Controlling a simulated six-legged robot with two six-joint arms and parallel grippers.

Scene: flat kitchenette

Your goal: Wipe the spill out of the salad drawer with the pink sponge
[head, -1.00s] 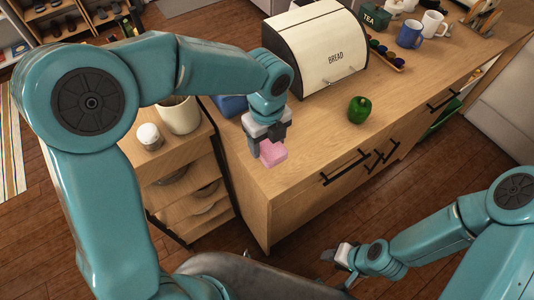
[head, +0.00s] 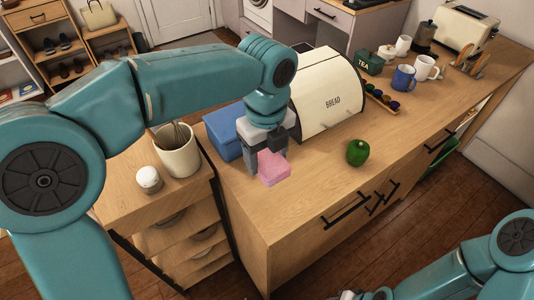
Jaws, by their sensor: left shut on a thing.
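My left gripper (head: 267,157) is shut on the pink sponge (head: 273,169). It holds the sponge over the near left part of the wooden counter, in front of the blue box. Whether the sponge touches the counter is hard to tell. My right gripper (head: 347,295) is almost wholly cut off at the bottom edge, so its jaws cannot be judged. I cannot make out a salad drawer or a spill in this view.
A cream bread bin (head: 333,95), a blue box (head: 224,132) and a green pepper (head: 357,152) stand on the counter (head: 300,205). A utensil pot (head: 178,150) and white jar (head: 149,180) are on the left shelf unit. Mugs (head: 404,78) stand farther back.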

